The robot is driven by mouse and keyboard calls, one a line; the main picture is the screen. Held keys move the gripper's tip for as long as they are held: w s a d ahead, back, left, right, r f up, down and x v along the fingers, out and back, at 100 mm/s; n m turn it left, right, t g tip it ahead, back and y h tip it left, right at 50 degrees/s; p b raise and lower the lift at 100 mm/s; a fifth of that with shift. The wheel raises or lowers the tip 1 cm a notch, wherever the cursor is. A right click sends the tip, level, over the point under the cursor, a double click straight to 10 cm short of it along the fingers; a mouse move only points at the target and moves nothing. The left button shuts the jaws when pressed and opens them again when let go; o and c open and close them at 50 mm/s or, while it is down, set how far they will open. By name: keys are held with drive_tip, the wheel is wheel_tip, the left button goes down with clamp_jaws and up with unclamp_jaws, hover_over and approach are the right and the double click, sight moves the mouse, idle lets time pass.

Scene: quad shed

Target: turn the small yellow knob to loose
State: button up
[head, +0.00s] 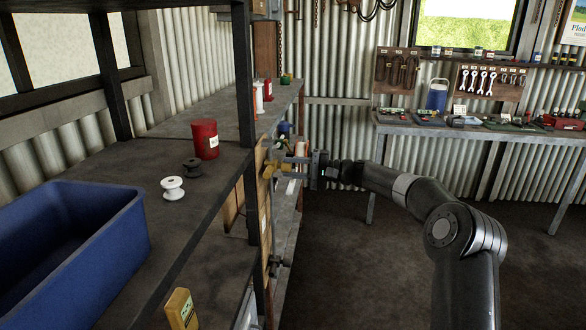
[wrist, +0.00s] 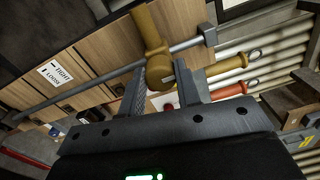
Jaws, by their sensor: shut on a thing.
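The small yellow knob (wrist: 153,40) shows in the wrist view as a dull yellow stem with a rounded end. It stands by a long grey rod on a wooden panel. My gripper (wrist: 163,82) has one finger on each side of the rounded end and is shut on it. In the head view the yellow knob (head: 268,170) is at the wooden front beside the shelf post, with my gripper (head: 300,164) reaching it from the right. A white label (wrist: 55,73) reading TIGHT and LOOSE is on the panel left of the knob.
A yellow handle (wrist: 228,66) and a red one (wrist: 229,90) lie close to the right of my fingers. A blue bin (head: 75,235), a white spool (head: 173,188) and a red can (head: 205,139) stand on the shelf. The floor (head: 370,260) is clear.

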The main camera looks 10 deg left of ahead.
drive_tip(key=o, duration=1)
drive_tip(key=d, duration=1)
drive_tip(key=shift+d+f, duration=0.15)
drive_tip(key=shift+d, duration=0.25)
